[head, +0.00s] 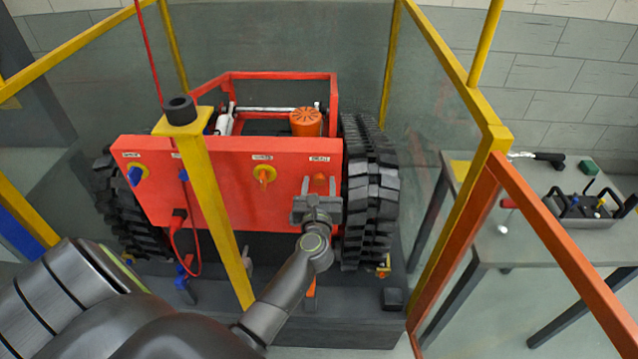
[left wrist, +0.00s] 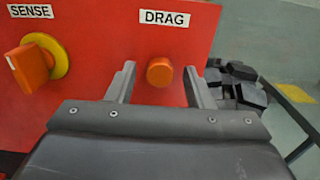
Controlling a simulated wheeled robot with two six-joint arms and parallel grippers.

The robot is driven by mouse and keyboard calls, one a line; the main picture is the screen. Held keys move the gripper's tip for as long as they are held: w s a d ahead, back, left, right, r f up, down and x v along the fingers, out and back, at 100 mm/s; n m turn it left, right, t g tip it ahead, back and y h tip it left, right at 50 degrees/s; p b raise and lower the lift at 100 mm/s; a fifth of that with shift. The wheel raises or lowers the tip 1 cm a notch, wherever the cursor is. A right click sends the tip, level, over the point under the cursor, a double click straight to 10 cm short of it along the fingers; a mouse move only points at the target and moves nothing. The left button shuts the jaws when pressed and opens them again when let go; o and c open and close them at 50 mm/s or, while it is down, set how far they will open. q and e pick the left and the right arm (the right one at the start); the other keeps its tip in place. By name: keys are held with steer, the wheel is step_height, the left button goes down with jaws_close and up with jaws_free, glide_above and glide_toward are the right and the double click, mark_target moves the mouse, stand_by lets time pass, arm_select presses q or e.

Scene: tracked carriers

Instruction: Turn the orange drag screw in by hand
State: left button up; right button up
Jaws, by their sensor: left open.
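The orange drag screw (left wrist: 159,72) is a round knob on the red front panel (left wrist: 100,50), just under the label DRAG (left wrist: 165,18) in the left wrist view. In the head view the screw (head: 319,180) shows at the panel's right side, just beyond my gripper. My left gripper (left wrist: 158,82) is open, with one finger on each side of the screw and gaps between them and it. In the head view the left gripper (head: 318,195) is in front of the panel. My right gripper is not in view.
An orange switch (left wrist: 32,67) labelled SENSE sits left of the screw. A black track (head: 370,190) lies close on the right. A yellow post (head: 215,210) stands in front of the panel, left of my arm. A grey table (head: 560,240) stands at the right.

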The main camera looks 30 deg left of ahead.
arm_select(q)
steer(key=shift+c, duration=0.5)
steer(key=c, duration=0.7)
steer(key=m+p, duration=0.4)
steer(key=m, duration=0.1)
steer(key=m+p, duration=0.1)
steer(key=m, duration=0.1)
steer(key=shift+r+p, duration=0.3)
steer(key=shift+p, duration=0.1)
steer(key=shift+f+m+p, duration=0.1)
steer(key=shift+m+p, duration=0.25)
steer(key=shift+m, duration=0.45)
steer(key=shift+f+m, duration=0.1)
steer(key=shift+m, duration=0.4)
steer(key=shift+f, duration=0.15)
